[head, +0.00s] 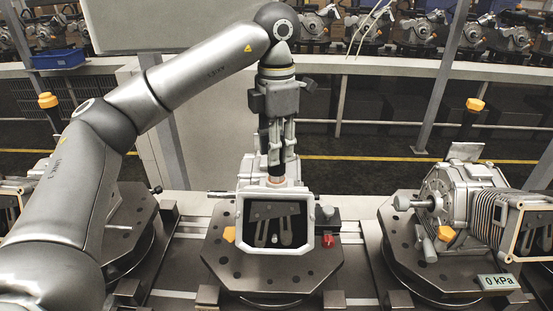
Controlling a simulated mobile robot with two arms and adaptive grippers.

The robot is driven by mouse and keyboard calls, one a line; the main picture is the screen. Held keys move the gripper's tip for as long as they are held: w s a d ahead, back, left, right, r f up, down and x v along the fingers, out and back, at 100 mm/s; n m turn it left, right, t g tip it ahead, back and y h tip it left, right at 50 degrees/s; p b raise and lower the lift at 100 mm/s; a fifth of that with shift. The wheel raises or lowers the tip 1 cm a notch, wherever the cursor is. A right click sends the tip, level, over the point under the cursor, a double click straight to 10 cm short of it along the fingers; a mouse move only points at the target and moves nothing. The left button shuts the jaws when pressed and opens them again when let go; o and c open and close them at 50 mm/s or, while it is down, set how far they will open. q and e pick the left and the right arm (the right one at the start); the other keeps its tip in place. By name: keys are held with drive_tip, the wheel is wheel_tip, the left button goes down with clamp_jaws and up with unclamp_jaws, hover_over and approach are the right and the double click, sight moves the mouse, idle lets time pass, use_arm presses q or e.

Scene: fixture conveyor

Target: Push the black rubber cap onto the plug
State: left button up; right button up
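My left gripper (275,164) points straight down over the middle fixture, at the top rear of the light grey housing (243,215). Its dark fingers are close together, and I cannot tell whether they hold something. A small copper-coloured piece (276,180) shows right below the fingertips; it may be the plug, but it is too small to tell. I cannot make out the black rubber cap apart from the dark fingers. My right gripper is not in view.
The housing stands on a dark plate (222,255) with a red knob (328,241) at its right. A motor-like unit (465,190) stands on the right fixture, beside a "0 kPa" display (498,282). A rail (400,69) runs behind. Orange knobs (475,104) stand around.

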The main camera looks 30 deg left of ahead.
use_arm(q)
drive_tip(key=o, duration=0.5)
drive_tip(key=shift+f, duration=0.15)
drive_tip(key=shift+c, duration=0.2)
wheel_tip(320, 180, up, 12)
idle(0.5)
